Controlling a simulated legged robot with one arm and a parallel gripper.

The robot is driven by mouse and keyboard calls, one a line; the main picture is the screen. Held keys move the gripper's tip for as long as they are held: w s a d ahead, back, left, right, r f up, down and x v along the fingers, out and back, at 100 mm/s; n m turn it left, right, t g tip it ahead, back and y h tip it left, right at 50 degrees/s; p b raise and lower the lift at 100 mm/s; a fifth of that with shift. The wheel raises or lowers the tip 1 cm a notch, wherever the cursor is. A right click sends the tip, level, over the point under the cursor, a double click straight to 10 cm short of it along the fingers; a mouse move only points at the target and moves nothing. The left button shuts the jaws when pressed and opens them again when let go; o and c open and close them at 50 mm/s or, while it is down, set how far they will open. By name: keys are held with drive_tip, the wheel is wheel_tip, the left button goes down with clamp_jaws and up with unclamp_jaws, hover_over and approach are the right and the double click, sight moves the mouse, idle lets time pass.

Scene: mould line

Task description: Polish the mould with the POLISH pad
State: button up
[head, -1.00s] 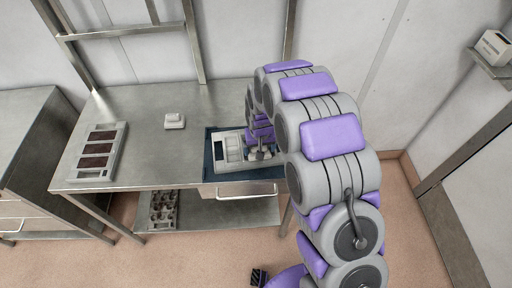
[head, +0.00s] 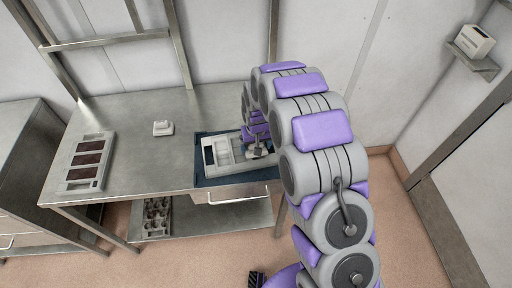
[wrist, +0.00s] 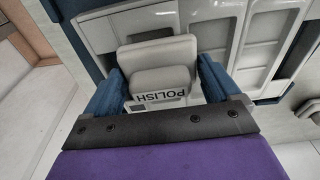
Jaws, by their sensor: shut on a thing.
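My gripper (wrist: 160,88) is shut on the POLISH pad (wrist: 160,70), a pale grey block; its label reads upside down in the wrist view. The blue fingers sit on either side of it. The pad is at the pale grey compartmented tray (wrist: 215,40); I cannot tell whether it touches the tray. In the head view this tray (head: 222,146) lies on a dark blue surface at the table's right end, and my arm hides most of the gripper (head: 257,151). A grey frame with three dark brown panels (head: 106,146), possibly the mould, lies at the table's left.
A small white block (head: 163,128) stands on the steel table (head: 140,170), with bare surface around it. A grey rack with round hollows (head: 146,230) is on the lower shelf. Another steel bench (head: 25,130) stands left. A boxy device (head: 474,42) sits on a wall shelf at right.

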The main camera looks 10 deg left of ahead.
drive_tip(key=shift+w+a+p, duration=0.15)
drive_tip(key=shift+w+a, duration=0.25)
drive_tip(key=shift+w, duration=0.65)
drive_tip(key=shift+w+a+p, duration=0.1)
drive_tip(key=shift+w+a, duration=0.25)
drive_tip(key=shift+w, duration=0.75)
drive_tip(key=shift+w+a+p, duration=0.15)
drive_tip(key=shift+w+a, duration=0.25)
drive_tip(key=shift+w, duration=0.65)
drive_tip(key=shift+s+a+p, duration=0.15)
drive_tip(key=shift+s+a, duration=0.5)
drive_tip(key=shift+a, duration=1.25)
drive_tip(key=shift+s+a+p, duration=0.1)
drive_tip(key=shift+s+a, duration=0.55)
drive_tip(key=shift+a, duration=1.2)
drive_tip(key=shift+s+a+p, duration=0.15)
drive_tip(key=shift+s+a, duration=0.5)
drive_tip(key=shift+a, duration=1.25)
drive_tip(key=shift+w+d+p, duration=0.1)
drive_tip(key=shift+w+d, duration=0.2)
drive_tip(key=shift+d, duration=0.7)
drive_tip(key=shift+w+d+p, duration=0.15)
drive_tip(key=shift+w+d, duration=0.2)
drive_tip(key=shift+d, duration=0.6)
drive_tip(key=shift+w+d+p, duration=0.1)
drive_tip(key=shift+w+d, duration=0.2)
drive_tip(key=shift+d, duration=0.7)
drive_tip(key=shift+d, duration=0.1)
